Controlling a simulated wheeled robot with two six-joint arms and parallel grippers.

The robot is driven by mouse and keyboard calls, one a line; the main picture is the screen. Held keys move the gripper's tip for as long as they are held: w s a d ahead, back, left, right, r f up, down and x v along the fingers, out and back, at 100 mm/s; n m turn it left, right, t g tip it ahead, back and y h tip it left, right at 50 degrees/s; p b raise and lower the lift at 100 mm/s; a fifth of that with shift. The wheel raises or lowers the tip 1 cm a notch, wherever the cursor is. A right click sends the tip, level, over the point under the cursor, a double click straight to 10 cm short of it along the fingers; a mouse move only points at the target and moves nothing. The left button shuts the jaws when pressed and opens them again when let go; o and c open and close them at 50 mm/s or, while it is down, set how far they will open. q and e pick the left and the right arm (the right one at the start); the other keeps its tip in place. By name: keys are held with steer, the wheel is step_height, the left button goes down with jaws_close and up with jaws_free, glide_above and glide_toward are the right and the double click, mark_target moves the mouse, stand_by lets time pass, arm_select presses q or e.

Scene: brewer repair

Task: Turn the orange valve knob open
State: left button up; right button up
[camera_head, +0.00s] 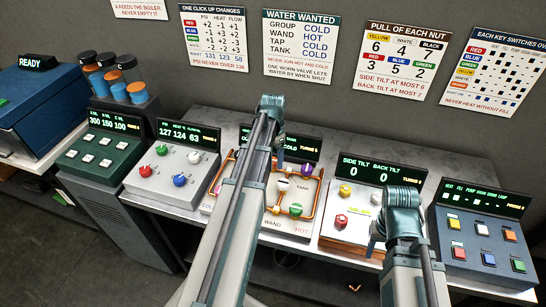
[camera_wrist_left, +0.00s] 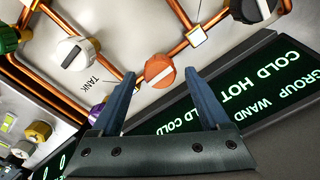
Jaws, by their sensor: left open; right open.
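The orange valve knob (camera_wrist_left: 159,70), with a pale bar across its face, shows in the left wrist view on a white panel with copper pipes. My left gripper (camera_wrist_left: 161,78) is open, its two dark fingers on either side of the knob's near edge. I cannot tell whether they touch it. In the head view the valve panel (camera_head: 272,223) is partly covered by my left arm, and I cannot make out the orange knob there. My right gripper (camera_head: 373,243) hangs from its wrist over the tilt panel, its fingers hard to see.
Near the orange knob are a white knob (camera_wrist_left: 75,52), a purple knob (camera_wrist_left: 97,108) and a black knob (camera_wrist_left: 252,10). A green-lettered display (camera_wrist_left: 270,95) stands close beside the left fingers. A knob panel (camera_head: 176,165) and a switch panel (camera_head: 480,240) flank the middle panels.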

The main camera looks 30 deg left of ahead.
mark_target(273, 160)
arm_select(q)
step_height(273, 160, up, 14)
steer(key=p, duration=1.3)
steer(key=shift+f, duration=0.25)
arm_select(e)
step_height(273, 160, up, 14)
steer(key=shift+f, duration=0.25)
